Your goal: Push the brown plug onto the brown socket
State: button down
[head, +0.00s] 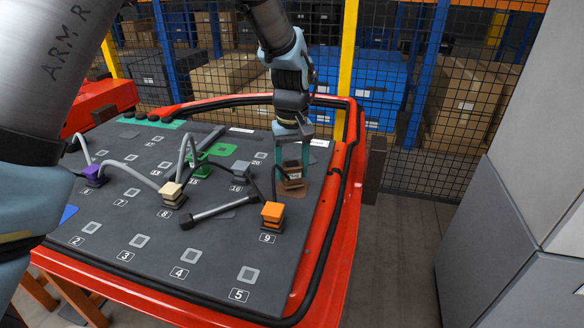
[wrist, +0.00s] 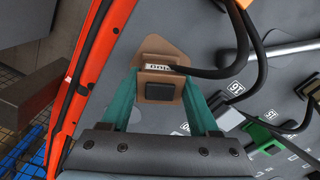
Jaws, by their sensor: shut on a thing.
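The brown plug (head: 292,172) is between the teal fingers of my gripper (head: 293,160) at the right side of the dark board. In the wrist view the plug (wrist: 158,78) also sits between the two fingers (wrist: 160,98), with a dark block on its near face. A black cable leaves it to the right. A flat brown patch (wrist: 158,45) shows on the board just beyond the plug. The brown socket itself is mostly hidden by the plug and fingers. I cannot tell whether plug and socket touch.
An orange plug (head: 272,213) stands close in front, at 9. Cream (head: 173,194) and purple (head: 95,176) plugs with grey cables are farther left. A dark bar (head: 218,211) lies on the board. A raised red rim (head: 348,160) borders the right side.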

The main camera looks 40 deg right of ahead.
jog(key=shift+f, duration=0.7)
jog(key=shift+f, duration=0.1)
dwell(0.4)
jog(key=shift+c, duration=0.3)
grip_release()
notch_tip(320, 180, up, 11)
jog(key=shift+f+b, duration=0.1)
jog(key=shift+b, duration=0.8)
